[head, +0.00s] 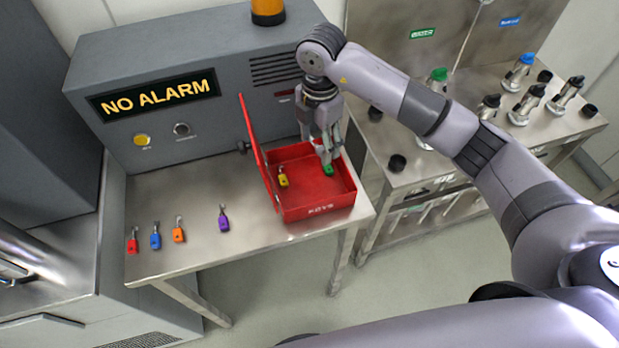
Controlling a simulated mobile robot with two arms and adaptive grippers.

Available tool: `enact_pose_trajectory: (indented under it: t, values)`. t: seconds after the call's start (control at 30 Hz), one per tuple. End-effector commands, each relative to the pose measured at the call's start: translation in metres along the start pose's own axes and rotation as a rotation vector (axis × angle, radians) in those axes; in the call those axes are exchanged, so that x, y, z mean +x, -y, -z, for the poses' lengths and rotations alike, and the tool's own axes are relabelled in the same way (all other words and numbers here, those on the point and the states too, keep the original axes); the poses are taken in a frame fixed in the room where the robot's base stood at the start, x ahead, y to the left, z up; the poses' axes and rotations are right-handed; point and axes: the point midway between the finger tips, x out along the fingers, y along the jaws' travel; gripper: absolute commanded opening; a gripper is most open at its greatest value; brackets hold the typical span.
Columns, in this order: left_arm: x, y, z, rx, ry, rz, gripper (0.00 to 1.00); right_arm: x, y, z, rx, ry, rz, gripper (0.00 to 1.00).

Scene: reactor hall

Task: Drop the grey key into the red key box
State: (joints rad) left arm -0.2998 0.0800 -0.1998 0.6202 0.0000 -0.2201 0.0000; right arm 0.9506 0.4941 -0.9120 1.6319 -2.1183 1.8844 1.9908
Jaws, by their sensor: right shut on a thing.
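The red key box (318,209) stands open on the right part of the steel table, its lid upright on the left side. My right gripper (326,152) points down over the right half of the box. It is shut on a small grey thing, taken as the grey key, which hardly stands out from the fingers. A green-tagged key (328,169) is in the box just below the fingertips; whether they touch it I cannot tell. A yellow-tagged key (283,180) lies in the box to the left. My left gripper is not in view.
Red (132,246), blue (155,241), orange (178,235) and purple (223,222) keys lie on the table (190,266) left of the box. The grey alarm cabinet (215,125) rises behind. A bench (500,150) with several bottles stands to the right.

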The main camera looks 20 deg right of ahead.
Motion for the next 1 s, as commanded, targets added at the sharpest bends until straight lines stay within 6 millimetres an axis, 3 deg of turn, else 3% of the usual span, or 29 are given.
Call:
enact_pose_trajectory:
  t: [0.1, 0.3, 0.57, 1.0]
  values:
    - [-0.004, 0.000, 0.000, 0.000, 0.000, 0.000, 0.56, 0.001, -0.004, 0.000, 0.200, -0.001, 0.002, 0.39]
    - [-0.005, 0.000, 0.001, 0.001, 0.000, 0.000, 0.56, 0.003, -0.007, 0.000, 0.385, -0.001, 0.003, 0.39]
    - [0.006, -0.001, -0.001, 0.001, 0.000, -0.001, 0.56, 0.018, -0.007, 0.000, 0.415, 0.000, 0.003, 0.39]
    - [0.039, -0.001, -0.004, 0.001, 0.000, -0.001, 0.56, 0.063, -0.007, 0.000, 0.412, 0.000, 0.004, 0.39]
